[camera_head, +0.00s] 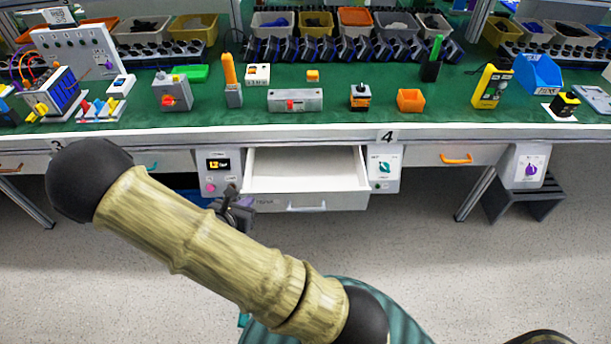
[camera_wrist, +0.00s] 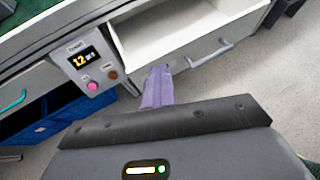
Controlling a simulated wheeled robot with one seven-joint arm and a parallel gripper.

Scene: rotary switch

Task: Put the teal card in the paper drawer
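A white drawer (camera_head: 305,170) stands pulled open under the bench, and its inside looks empty. It also shows in the wrist view (camera_wrist: 180,32), with a grey handle on its front. The label on its front is too small to read surely. I cannot make out a teal card in either view. My gripper (camera_head: 237,212) is in front of the drawer's left front corner, partly behind my arm. In the wrist view its two fingers (camera_wrist: 157,86) lie together, with nothing seen between them.
A panel with a lit display and pink button (camera_head: 212,172) is left of the drawer. A panel with a teal knob (camera_head: 384,168) is right of it. A closed drawer with an orange handle (camera_head: 457,158) is farther right. The green bench top (camera_head: 345,75) holds many devices and bins.

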